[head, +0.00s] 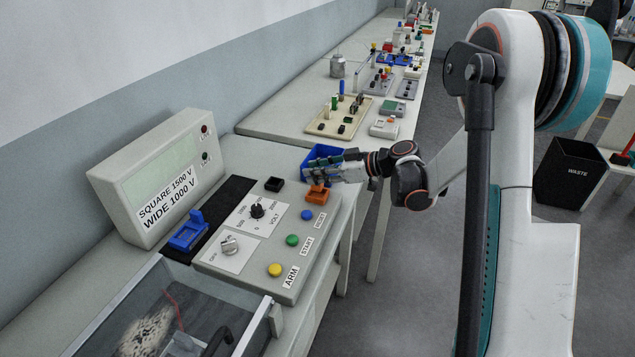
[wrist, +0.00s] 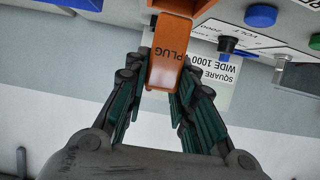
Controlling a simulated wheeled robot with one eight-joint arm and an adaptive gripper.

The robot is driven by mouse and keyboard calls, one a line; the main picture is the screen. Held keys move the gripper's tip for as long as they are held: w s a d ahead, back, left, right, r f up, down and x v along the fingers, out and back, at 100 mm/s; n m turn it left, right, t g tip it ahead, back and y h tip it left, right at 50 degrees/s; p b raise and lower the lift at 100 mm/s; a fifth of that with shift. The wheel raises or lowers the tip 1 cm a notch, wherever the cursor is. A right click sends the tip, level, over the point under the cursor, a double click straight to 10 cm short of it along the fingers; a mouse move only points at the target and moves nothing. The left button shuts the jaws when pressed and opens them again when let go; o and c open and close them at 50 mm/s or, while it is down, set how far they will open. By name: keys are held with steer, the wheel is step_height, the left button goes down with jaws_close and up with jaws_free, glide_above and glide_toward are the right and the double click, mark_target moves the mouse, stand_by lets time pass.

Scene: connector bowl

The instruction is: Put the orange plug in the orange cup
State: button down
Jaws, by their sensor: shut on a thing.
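The orange plug (wrist: 164,70), marked PLUG, is between the two fingers of my gripper (wrist: 161,84) in the wrist view. My gripper is shut on it. The plug's far end meets or overlaps an orange block, which looks like the orange cup (wrist: 187,6), at the top edge of that view. I cannot tell whether the plug is inside it or only in front of it. In the head view the orange cup (head: 317,197) sits at the panel's far right corner, and my gripper (head: 314,170) is just above and behind it. My fingers mostly hide the plug there.
A black square cup (head: 274,184) is left of the orange one. Blue (head: 307,215), green (head: 292,240) and yellow (head: 275,270) buttons line the panel's right side. A blue bin (head: 309,158) is behind my gripper. A blue fixture (head: 188,231) stands on a black strip.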

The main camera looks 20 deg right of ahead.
steer(key=shift+f+b, duration=0.3)
steer(key=shift+f, duration=1.05)
steer(key=shift+f, duration=0.1)
steer(key=c, duration=1.3)
jaws_free()
steer(key=shift+c, duration=0.2)
steer(key=shift+r, duration=0.2)
steer(key=p+v, duration=0.3)
steer(key=v, duration=0.9)
steer(key=shift+f, duration=0.2)
